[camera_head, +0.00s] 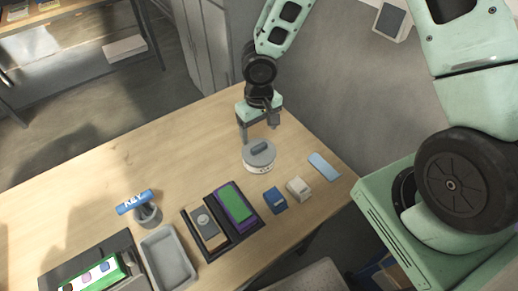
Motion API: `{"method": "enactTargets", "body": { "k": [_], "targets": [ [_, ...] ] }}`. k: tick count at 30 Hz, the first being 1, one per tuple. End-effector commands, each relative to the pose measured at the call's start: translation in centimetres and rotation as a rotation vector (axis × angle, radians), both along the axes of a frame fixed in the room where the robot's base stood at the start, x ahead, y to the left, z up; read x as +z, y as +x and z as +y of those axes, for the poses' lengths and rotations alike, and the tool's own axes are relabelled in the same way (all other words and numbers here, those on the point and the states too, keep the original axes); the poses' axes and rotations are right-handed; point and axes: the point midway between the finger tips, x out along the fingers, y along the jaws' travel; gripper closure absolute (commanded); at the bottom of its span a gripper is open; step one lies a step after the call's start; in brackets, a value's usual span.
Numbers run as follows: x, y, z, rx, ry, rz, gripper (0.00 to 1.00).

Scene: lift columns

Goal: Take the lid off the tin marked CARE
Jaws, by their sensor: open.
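A round grey tin (259,164) stands upright on the wooden table, with some small marking on its front that I cannot read. Its grey lid (260,150) is on and has a raised bar-shaped handle across the top. My gripper (258,134) hangs just behind the tin in the head view, fingers pointing down and spread apart, with nothing between them. It looks apart from the lid; the exact height gap is hard to judge.
A blue block (275,200), a pale block (299,188) and a light blue flat piece (324,167) lie right of the tin. A black tray (239,236), a grey bin (168,262) and a cup with a blue roll (134,202) stand left. The table's left back is clear.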

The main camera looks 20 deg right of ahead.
Motion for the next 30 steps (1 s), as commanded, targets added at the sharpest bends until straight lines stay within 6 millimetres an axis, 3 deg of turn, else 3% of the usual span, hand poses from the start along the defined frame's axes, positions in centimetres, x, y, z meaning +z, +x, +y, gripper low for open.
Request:
{"method": "enactTargets", "body": {
  "k": [8,18,26,30],
  "targets": [
    [-1.8,-0.2,0.1,0.003,-0.001,0.003,0.24],
    [-5.7,-0.3,0.1,0.001,0.000,0.000,0.24],
    [-6.0,-0.3,0.1,0.000,0.000,-0.001,0.24],
    [-5.9,-0.3,0.1,0.000,0.000,-0.001,0.60]
  ]
}}
